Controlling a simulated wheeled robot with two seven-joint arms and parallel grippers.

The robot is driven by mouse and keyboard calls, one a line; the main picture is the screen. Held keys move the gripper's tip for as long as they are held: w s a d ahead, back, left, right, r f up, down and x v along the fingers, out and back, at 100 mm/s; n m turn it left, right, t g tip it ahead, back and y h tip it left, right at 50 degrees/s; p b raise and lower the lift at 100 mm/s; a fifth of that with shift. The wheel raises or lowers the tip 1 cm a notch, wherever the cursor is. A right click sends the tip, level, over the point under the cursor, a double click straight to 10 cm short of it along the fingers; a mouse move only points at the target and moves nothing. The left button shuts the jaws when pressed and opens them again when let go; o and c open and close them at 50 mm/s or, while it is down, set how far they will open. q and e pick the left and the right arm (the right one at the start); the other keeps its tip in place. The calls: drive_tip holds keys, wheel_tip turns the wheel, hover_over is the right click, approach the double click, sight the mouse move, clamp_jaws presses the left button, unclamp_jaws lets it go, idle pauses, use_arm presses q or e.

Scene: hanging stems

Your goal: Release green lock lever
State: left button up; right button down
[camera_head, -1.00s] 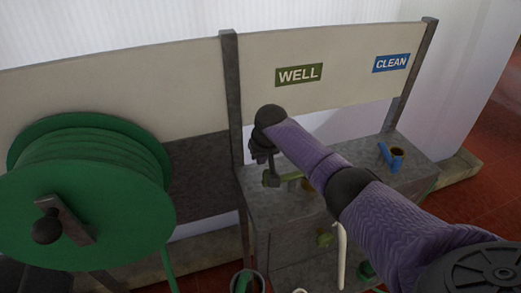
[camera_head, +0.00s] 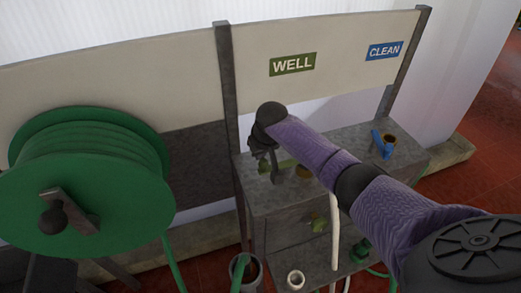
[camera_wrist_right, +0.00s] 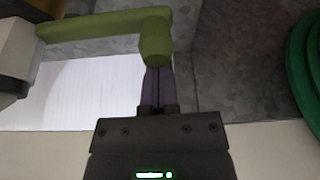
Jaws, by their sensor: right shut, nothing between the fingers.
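The olive-green lever (camera_wrist_right: 105,24) spans the top left of the right wrist view and ends in a rounded knob (camera_wrist_right: 155,42). In the head view, a green part (camera_head: 286,165) shows under the WELL sign (camera_head: 292,64), partly hidden by my right arm. My right gripper (camera_wrist_right: 158,75) is shut and empty. Its fingertips are close to the knob; I cannot tell whether they touch it. In the head view the right gripper (camera_head: 274,172) is above the left end of the grey bench. My left gripper is not in view.
A large green hose reel (camera_head: 88,185) stands at the left. A blue lever (camera_head: 381,143) sits on the grey bench (camera_head: 345,145) under the CLEAN sign (camera_head: 384,50). A pot (camera_head: 246,270) and a pale hose (camera_head: 335,240) are low in front.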

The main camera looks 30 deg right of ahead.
sight(264, 164)
drive_tip(key=shift+s+a+r+n+p, duration=0.2)
drive_tip(key=shift+s+n+p, duration=0.25)
drive_tip(key=shift+n+p, duration=0.5)
drive_tip(key=shift+s+a+n+y+p, duration=0.1)
drive_tip(key=shift+s+n+y+p, duration=0.5)
drive_tip(key=shift+p, duration=0.5)
drive_tip(key=shift+s+n+p, duration=0.55)
drive_tip(key=shift+n, duration=0.4)
drive_tip(key=shift+s+d+f+n+g+y+p, duration=0.1)
drive_tip(key=shift+s+d+n+g+y+p, duration=0.2)
drive_tip(key=shift+s+n, duration=0.65)
drive_tip(key=shift+s+d+f+n+g+y+p, duration=0.1)
drive_tip(key=shift+s+d+n+y+p, duration=0.25)
drive_tip(key=shift+s+n, duration=0.6)
drive_tip(key=shift+s+d+n+g+y+p, duration=0.3)
drive_tip(key=shift+s+n, duration=0.4)
drive_tip(key=shift+n, duration=0.4)
